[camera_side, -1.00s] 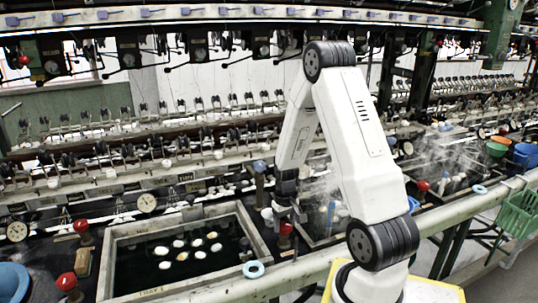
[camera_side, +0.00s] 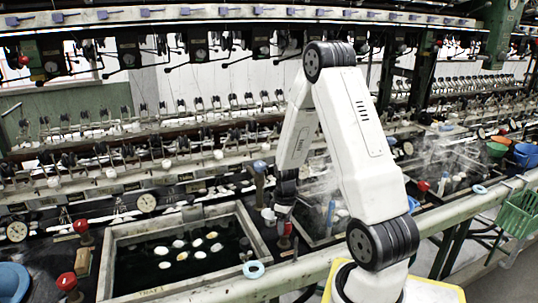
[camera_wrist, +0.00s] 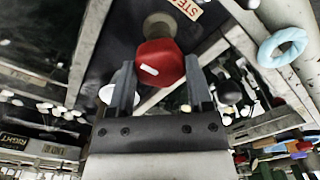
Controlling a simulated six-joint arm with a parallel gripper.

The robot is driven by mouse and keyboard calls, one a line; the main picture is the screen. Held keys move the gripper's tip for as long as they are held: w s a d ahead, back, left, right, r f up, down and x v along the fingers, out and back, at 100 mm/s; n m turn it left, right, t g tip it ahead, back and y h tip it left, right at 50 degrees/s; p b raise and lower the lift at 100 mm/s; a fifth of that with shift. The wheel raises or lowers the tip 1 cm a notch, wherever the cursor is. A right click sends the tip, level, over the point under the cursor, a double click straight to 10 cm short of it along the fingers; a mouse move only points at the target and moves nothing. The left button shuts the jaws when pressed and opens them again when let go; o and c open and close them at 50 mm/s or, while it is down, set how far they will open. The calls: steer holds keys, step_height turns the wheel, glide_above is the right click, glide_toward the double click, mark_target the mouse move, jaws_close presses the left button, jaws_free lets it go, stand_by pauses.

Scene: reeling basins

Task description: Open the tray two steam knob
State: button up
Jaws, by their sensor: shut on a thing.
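The red steam knob (camera_wrist: 160,62) sits between the fingers of my gripper (camera_wrist: 160,84) in the wrist view, next to a label (camera_wrist: 188,8) that reads "STE" before it is cut off. In the side view the same red knob (camera_side: 287,229) is partly hidden just under my gripper (camera_side: 285,212). My gripper is shut on it from above. The knob stands between the tray marked TRAY 1 (camera_side: 116,245) and the tray to the right (camera_side: 308,241), which is partly hidden by my arm and steam.
Other red knobs stand at the far left, one behind (camera_side: 81,226) and one in front (camera_side: 67,281). A blue ring (camera_side: 253,269) lies on the front edge of the left tray. A pale rail (camera_side: 300,271) runs along the front.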

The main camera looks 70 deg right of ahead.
steer(key=o, duration=1.3)
steer(key=shift+r, duration=0.2)
steer(key=shift+r, duration=3.75)
